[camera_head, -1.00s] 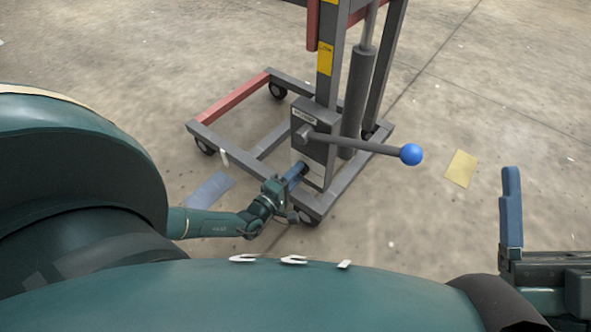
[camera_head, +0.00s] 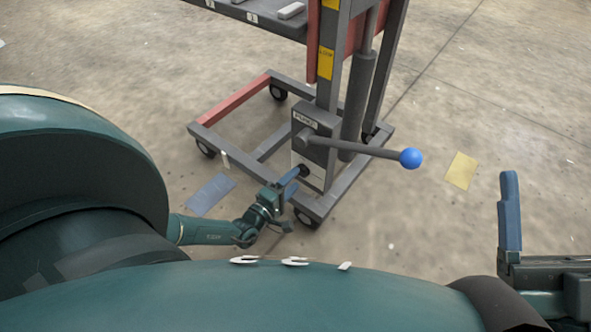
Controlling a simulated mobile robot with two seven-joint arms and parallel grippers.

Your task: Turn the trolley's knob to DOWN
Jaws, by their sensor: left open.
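The trolley (camera_head: 330,90) stands on the floor ahead of me, with a grey box (camera_head: 318,135) low on its mast. A small dark knob (camera_head: 304,171) sits low on the box's face, by a pale plate (camera_head: 314,181). Its pointer and marks are too small to read. My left gripper (camera_head: 290,179) is open, its blue fingers just left of the knob and partly in front of the plate. I cannot tell whether they touch the knob. My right gripper (camera_head: 510,208) shows at the right edge, one blue finger upright, far from the trolley.
A lever with a blue ball (camera_head: 411,158) sticks out rightward from the box, above the knob. The trolley's grey platform (camera_head: 262,18) shows at the top. A blue sheet (camera_head: 211,194) and a yellow sheet (camera_head: 461,170) lie on the floor.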

